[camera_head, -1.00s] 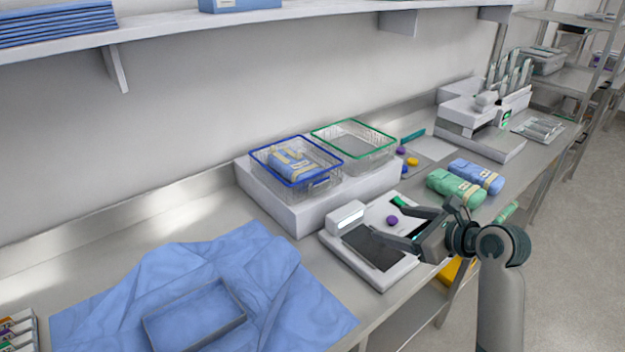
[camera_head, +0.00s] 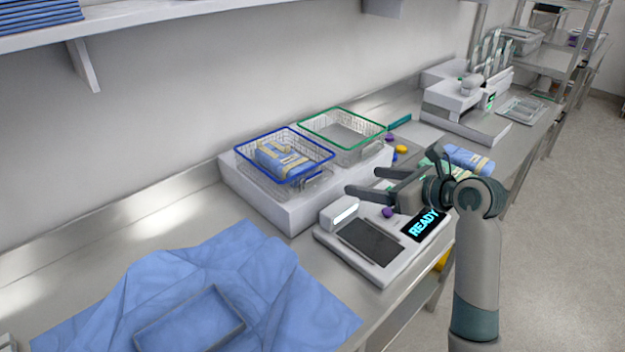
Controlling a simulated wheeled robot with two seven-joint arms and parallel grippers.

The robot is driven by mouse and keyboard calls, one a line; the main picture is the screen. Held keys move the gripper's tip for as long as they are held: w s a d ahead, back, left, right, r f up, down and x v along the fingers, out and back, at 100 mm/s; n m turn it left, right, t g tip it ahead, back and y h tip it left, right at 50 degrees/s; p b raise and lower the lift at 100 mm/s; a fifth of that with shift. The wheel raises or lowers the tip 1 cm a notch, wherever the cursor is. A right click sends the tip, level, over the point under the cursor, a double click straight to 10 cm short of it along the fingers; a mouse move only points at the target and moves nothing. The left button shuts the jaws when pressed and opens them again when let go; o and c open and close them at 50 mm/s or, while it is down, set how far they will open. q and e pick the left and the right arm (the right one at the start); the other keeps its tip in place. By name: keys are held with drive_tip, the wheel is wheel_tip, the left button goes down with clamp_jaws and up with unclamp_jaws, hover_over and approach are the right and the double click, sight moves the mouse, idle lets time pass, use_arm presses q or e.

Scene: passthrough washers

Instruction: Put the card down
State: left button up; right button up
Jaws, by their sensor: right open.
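My right gripper (camera_head: 364,181) is open, with its two fingers spread and pointing left, above the back of a white bench device. No card shows between the fingers, and I cannot make out a card elsewhere. The white device (camera_head: 385,268) has a dark flat pad (camera_head: 371,239), a raised block (camera_head: 340,212), a purple button (camera_head: 388,212) and a screen (camera_head: 424,225) that reads READY. My right arm hides part of the bench behind the device. My left gripper is not in view.
A blue-rimmed basket (camera_head: 325,154) holding a blue pack (camera_head: 281,160) and a green-rimmed basket (camera_head: 372,122) stand on a white riser (camera_head: 262,199). Blue cloth (camera_head: 275,290) with a shallow tray (camera_head: 192,318) covers the front left. A blue roll (camera_head: 469,160) lies right of my gripper.

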drive_tip(key=p, duration=0.2)
approach(315, 174)
drive_tip(key=shift+x, duration=1.1)
drive_tip(key=shift+w+p, duration=0.2)
drive_tip(key=shift+p, duration=0.15)
drive_tip(key=shift+w+a+f+p, duration=0.1)
drive_tip(key=shift+w+a+p, duration=0.25)
drive_tip(key=shift+a, duration=0.1)
drive_tip(key=p+x, duration=0.1)
drive_tip(key=x, duration=0.1)
drive_tip(key=shift+w+a+f, duration=0.15)
drive_tip(key=shift+a+f, duration=0.05)
drive_tip(key=shift+a, duration=0.15)
drive_tip(key=shift+w+a+f, duration=0.3)
drive_tip(key=shift+w, duration=0.1)
drive_tip(key=shift+c, duration=0.6)
drive_tip(key=c, duration=1.1)
